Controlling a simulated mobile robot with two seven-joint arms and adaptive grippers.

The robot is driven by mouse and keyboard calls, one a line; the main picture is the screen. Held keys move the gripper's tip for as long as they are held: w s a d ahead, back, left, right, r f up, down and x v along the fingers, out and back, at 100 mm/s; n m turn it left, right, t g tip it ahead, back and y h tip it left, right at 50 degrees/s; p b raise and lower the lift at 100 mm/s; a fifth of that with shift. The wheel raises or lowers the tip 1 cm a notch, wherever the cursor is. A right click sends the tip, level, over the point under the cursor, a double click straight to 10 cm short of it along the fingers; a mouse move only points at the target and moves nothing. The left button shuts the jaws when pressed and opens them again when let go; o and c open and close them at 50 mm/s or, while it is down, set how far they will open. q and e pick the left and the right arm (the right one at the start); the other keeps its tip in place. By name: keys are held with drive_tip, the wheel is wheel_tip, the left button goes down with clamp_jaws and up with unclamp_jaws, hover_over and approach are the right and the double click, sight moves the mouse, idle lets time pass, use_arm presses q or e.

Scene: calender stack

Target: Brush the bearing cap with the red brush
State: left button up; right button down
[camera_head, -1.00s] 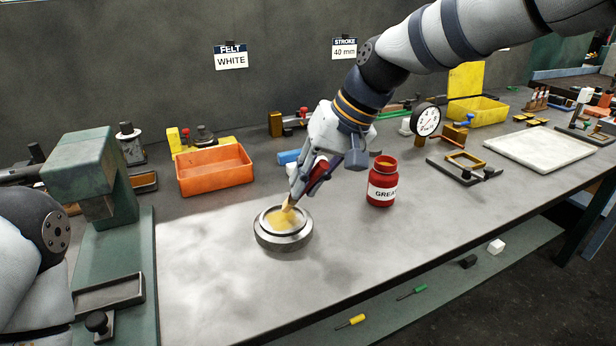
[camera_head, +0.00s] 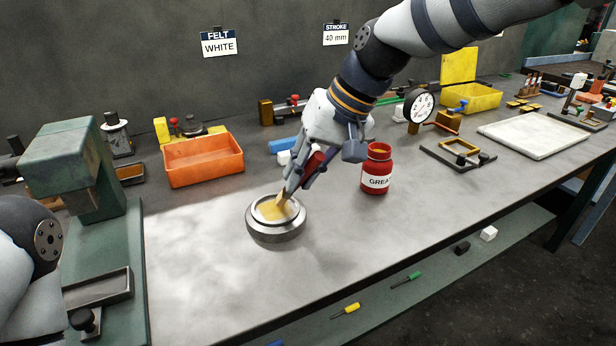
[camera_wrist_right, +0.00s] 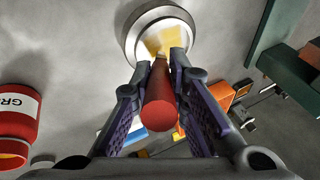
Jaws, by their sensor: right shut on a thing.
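The bearing cap (camera_head: 275,235) is a round metal ring on the bench with yellow grease inside; it also shows at the top of the right wrist view (camera_wrist_right: 133,40). My right gripper (camera_head: 290,186) is shut on the red brush (camera_head: 313,163) and holds it tilted over the cap. The red handle (camera_wrist_right: 160,105) points toward the wrist camera between the fingers. The pale bristles reach inside the cap's rim and seem to touch the grease; the exact contact is hard to see. My left gripper is out of view; only part of that arm shows at the left.
A red grease jar (camera_head: 376,170) stands open right of the gripper. An orange bin (camera_head: 203,170) and a blue item (camera_head: 284,144) lie behind the cap. A green machine (camera_head: 85,190) stands at the left. The bench in front and right of the cap is clear.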

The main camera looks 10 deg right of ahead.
drive_tip(key=shift+w+a+f, duration=0.1)
drive_tip(key=shift+w+a, duration=0.05)
drive_tip(key=shift+w, duration=0.25)
drive_tip(key=shift+s+d+f, duration=0.2)
drive_tip(key=shift+s, duration=0.25)
drive_tip(key=shift+w+a+r, duration=0.2)
drive_tip(key=shift+w, duration=0.3)
drive_tip(key=shift+s+r, duration=0.15)
drive_tip(key=shift+r, duration=0.05)
drive_tip(key=shift+s+d+r+p, duration=0.25)
drive_tip(key=shift+s+p, duration=0.1)
drive_tip(key=shift+s, duration=0.1)
drive_tip(key=shift+s+d+r+p, duration=0.1)
drive_tip(key=shift+s+r+p, duration=0.15)
drive_tip(key=shift+s, duration=0.2)
drive_tip(key=shift+w+a+f+b, duration=0.25)
drive_tip(key=shift+w+f+b, duration=0.35)
drive_tip(key=shift+w+f, duration=0.2)
drive_tip(key=shift+w+a+r, duration=0.1)
drive_tip(key=shift+w, duration=0.1)
drive_tip(key=shift+r+p, duration=0.4)
drive_tip(key=shift+r, duration=2.7)
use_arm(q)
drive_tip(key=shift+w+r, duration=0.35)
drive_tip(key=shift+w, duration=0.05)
use_arm(e)
drive_tip(key=shift+r, duration=0.1)
